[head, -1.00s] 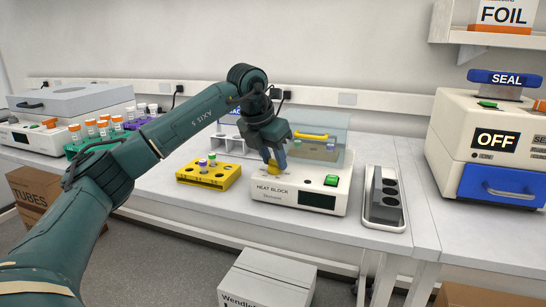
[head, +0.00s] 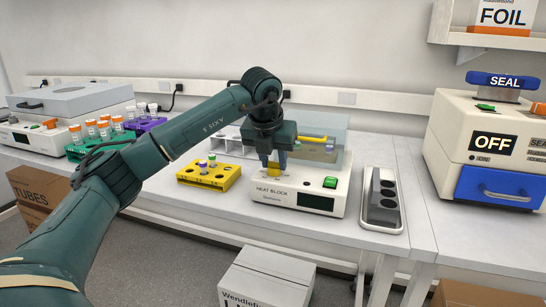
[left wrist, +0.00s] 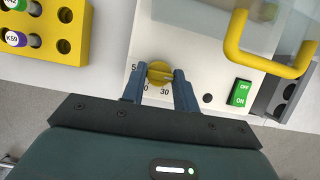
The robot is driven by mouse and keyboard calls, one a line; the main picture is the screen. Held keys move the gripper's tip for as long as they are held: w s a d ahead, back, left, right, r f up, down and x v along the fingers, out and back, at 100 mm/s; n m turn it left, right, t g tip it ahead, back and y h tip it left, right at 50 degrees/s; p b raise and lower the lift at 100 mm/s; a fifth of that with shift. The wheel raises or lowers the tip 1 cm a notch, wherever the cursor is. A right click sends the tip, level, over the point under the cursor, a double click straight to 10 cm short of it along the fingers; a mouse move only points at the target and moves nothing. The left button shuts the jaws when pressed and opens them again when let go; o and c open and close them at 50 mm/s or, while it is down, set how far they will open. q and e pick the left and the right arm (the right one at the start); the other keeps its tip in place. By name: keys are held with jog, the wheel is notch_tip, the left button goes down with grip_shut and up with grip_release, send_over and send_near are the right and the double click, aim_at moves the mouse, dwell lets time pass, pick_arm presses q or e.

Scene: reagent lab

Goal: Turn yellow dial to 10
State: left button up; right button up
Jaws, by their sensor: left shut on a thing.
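The yellow dial (left wrist: 160,73) is on the front panel of the white heat block (head: 329,190). In the left wrist view the dial sits between the blue fingers of my left gripper (left wrist: 159,76), which is shut on it. Printed numbers show around it: a 5, a part-hidden number ending in 0, and 30. The dial's pointer and the 10 mark cannot be made out. In the head view the dial is mostly hidden behind my left gripper (head: 274,168). My right gripper is not in view.
A green ON/OFF switch (left wrist: 240,93) is right of the dial. The heat block's clear lid has a yellow handle (left wrist: 268,52). A yellow tube rack (head: 208,176) stands to the left and a grey block in a tray (head: 383,212) to the right.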

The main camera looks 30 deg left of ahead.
pick_arm(q)
jog(key=o, duration=1)
jog(key=shift+c, duration=0.2)
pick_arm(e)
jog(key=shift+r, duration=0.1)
pick_arm(q)
jog(key=v, duration=1.3)
jog(key=shift+p, duration=0.4)
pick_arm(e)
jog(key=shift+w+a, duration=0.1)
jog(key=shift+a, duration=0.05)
